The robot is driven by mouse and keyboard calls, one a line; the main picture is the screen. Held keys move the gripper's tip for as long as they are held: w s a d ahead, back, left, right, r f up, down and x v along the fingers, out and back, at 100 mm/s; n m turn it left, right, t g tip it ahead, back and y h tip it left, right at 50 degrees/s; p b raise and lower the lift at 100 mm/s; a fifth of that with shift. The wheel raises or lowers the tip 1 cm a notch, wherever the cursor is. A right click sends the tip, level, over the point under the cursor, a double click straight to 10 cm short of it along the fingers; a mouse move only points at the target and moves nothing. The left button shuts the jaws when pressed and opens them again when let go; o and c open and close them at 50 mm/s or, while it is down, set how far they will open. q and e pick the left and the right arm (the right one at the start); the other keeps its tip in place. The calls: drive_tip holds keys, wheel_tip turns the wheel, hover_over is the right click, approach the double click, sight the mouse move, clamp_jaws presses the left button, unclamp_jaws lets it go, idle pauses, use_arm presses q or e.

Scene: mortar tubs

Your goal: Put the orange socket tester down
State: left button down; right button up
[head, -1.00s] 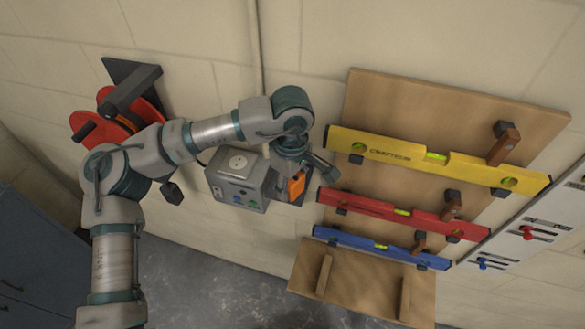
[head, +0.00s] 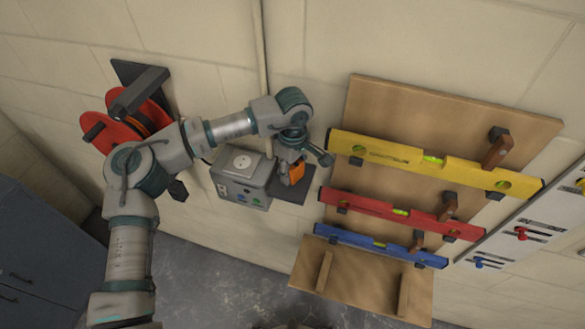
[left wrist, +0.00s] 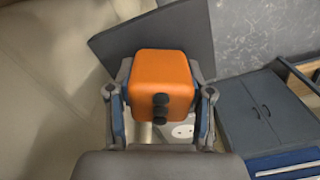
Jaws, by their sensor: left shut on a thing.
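The orange socket tester (left wrist: 162,80) is a rounded orange block with dark round knobs on its near face. My left gripper (left wrist: 160,105) is shut on it, one finger on each side. In the head view the tester (head: 296,172) shows partly below my left gripper (head: 293,164), beside the grey socket box (head: 242,178). A dark flat plate (head: 293,188) lies just right of the box, under or behind the tester. I cannot tell whether the tester touches the plate. My right gripper is not in view.
A wooden board with yellow (head: 430,164), red (head: 400,214) and blue (head: 380,246) levels hangs to the right. A red cable reel (head: 112,128) is on the wall at left, behind my arm. Dark cabinets (head: 40,250) stand at lower left.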

use_arm(q)
drive_tip(key=shift+f+b, duration=0.4)
drive_tip(key=shift+f, duration=0.15)
drive_tip(key=c, duration=0.7)
unclamp_jaws()
drive_tip(key=shift+o, duration=1.2)
drive_tip(key=shift+r, duration=0.1)
drive_tip(key=shift+r, duration=0.2)
wheel_tip(320, 180, up, 13)
drive_tip(key=shift+f, duration=0.15)
drive_tip(key=shift+f, duration=0.1)
